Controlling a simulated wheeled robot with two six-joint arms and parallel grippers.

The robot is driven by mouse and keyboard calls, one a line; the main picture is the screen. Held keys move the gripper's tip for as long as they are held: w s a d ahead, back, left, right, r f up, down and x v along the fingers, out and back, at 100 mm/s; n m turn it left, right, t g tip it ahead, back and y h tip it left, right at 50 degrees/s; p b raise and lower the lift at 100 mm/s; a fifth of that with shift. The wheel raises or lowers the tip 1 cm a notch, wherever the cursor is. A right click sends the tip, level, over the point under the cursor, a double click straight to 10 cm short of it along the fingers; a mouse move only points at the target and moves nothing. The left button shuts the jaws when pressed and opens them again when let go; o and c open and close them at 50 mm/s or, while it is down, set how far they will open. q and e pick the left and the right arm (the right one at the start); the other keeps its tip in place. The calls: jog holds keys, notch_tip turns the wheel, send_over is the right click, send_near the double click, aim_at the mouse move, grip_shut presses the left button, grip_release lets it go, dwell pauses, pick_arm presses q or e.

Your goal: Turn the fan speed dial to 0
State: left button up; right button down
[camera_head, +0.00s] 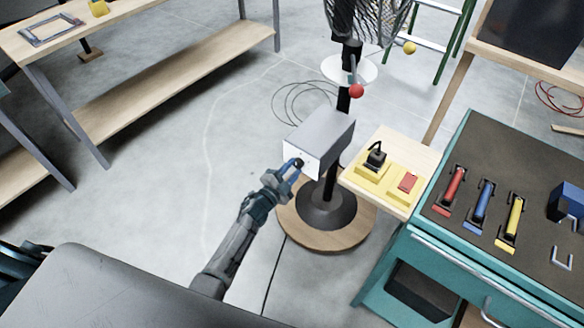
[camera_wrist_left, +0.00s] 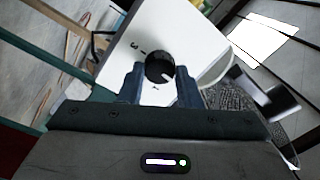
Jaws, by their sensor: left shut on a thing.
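The fan's control box (camera_head: 322,138) is a grey box with a white front panel, mounted on the dark fan pole. The black speed dial (camera_head: 299,163) is on that panel, mostly covered by my left gripper (camera_head: 292,171) in the head view. In the left wrist view the round dial (camera_wrist_left: 160,68) sits between the two blue fingers of my left gripper (camera_wrist_left: 160,84), which is shut on it. A white pointer mark on the dial points to the lower right. My right gripper is not in view.
The fan stands on a round wooden base (camera_head: 290,226). Right of it, a wooden board (camera_head: 398,147) carries yellow switch boxes, beside a teal workbench (camera_head: 458,262) with red, blue and yellow levers. A wooden shelf table (camera_head: 130,45) stands at upper left. Floor left of the fan is clear.

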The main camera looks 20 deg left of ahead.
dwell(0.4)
pick_arm(q)
jog(key=o, duration=1)
jog(key=shift+c, duration=0.2)
jog(key=b+v, duration=0.1)
jog(key=v, duration=0.9)
jog(key=shift+s+a, duration=0.2)
jog(key=shift+s, duration=0.15)
